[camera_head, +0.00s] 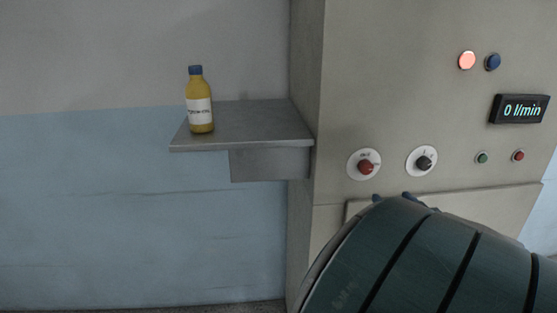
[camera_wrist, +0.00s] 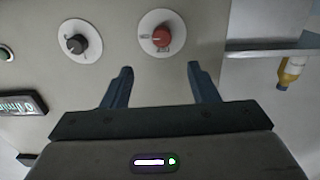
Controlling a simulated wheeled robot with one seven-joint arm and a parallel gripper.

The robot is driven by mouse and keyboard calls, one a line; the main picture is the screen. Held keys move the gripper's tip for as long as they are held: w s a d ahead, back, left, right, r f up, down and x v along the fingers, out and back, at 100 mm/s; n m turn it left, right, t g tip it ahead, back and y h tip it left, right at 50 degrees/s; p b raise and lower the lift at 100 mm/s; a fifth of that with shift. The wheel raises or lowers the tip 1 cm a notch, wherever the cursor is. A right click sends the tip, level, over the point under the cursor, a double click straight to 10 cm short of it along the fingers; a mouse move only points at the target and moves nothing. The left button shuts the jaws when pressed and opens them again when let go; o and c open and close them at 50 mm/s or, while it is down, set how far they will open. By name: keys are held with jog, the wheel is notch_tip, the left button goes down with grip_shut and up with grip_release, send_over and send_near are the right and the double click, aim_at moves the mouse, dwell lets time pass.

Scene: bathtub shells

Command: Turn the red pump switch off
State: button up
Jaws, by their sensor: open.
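The red pump switch (camera_head: 366,166) is a red rotary knob on a round white plate on the beige panel, left of a black knob. In the wrist view, turned upside down, the red switch (camera_wrist: 162,37) lies just beyond my fingertips and roughly between them. My gripper (camera_wrist: 160,68) is open and empty, its two dark fingers apart and not touching the knob. In the head view only the finger tips show faintly above my dark green arm, below the knobs. The labels beside the red knob are too small to read surely.
A black knob (camera_head: 425,163) sits close right of the red one. The panel also bears a lit red lamp (camera_head: 467,60), a blue button (camera_head: 493,62), a display (camera_head: 520,109) reading 0 l/min and small buttons. A grey shelf (camera_head: 250,122) holds a yellow bottle (camera_head: 200,103).

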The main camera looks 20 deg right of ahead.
aim_at(368, 169)
jog(key=p+x, duration=0.3)
jog(key=x, duration=0.3)
jog(key=p+x, duration=0.2)
jog(key=x, duration=0.5)
jog(key=shift+w+r+p, duration=0.25)
jog(key=shift+p, duration=0.15)
jog(key=c, duration=1)
